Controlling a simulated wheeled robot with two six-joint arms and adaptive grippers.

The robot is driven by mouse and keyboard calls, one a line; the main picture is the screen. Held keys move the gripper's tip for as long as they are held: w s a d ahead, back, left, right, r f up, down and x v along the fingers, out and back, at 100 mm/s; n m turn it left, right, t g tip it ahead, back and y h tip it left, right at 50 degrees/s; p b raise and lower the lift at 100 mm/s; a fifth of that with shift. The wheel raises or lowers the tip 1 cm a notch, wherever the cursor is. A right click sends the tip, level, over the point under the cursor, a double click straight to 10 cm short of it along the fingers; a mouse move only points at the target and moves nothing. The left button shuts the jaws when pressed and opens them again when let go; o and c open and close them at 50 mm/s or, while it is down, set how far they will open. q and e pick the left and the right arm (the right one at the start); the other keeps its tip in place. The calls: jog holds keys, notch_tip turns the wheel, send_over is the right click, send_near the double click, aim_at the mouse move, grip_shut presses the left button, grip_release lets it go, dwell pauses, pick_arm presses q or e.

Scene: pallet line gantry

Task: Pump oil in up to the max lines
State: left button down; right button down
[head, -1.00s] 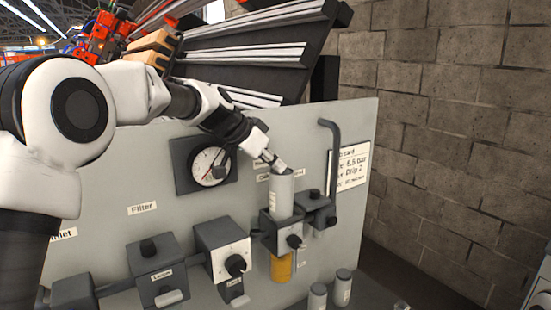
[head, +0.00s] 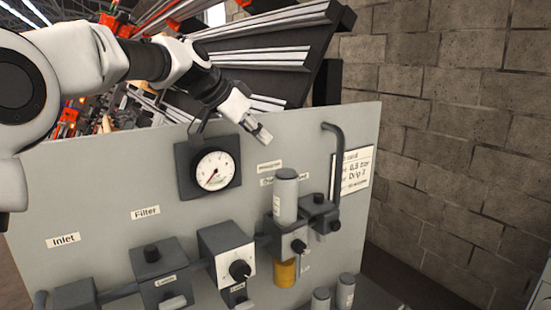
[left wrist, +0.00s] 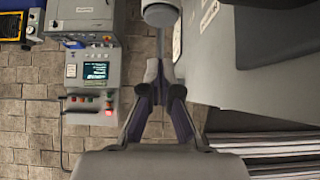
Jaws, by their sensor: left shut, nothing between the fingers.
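An upright pale bottle with a grey cap (head: 286,200) stands on top of the lubricator block (head: 290,243) on the grey panel. Below the block hangs a clear bowl (head: 285,273) with amber oil in it. Its max line is too small to make out. My left gripper (head: 264,136) is shut and empty, above and a little left of the bottle, apart from it. In the left wrist view the shut fingers (left wrist: 161,68) point towards a round grey end (left wrist: 160,14), likely the bottle's cap. My right gripper is not in view.
A pressure gauge (head: 215,170) sits left of the bottle. A bent dark pipe (head: 335,165) and a notice card (head: 357,170) are on its right. Two small capped bottles (head: 345,291) (head: 321,299) stand low in front. A brick wall (head: 450,130) stands right.

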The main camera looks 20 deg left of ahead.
pick_arm(q)
jog(key=v, duration=0.3)
jog(key=shift+w+r, duration=0.1)
jog(key=shift+r, duration=0.05)
dwell(0.7)
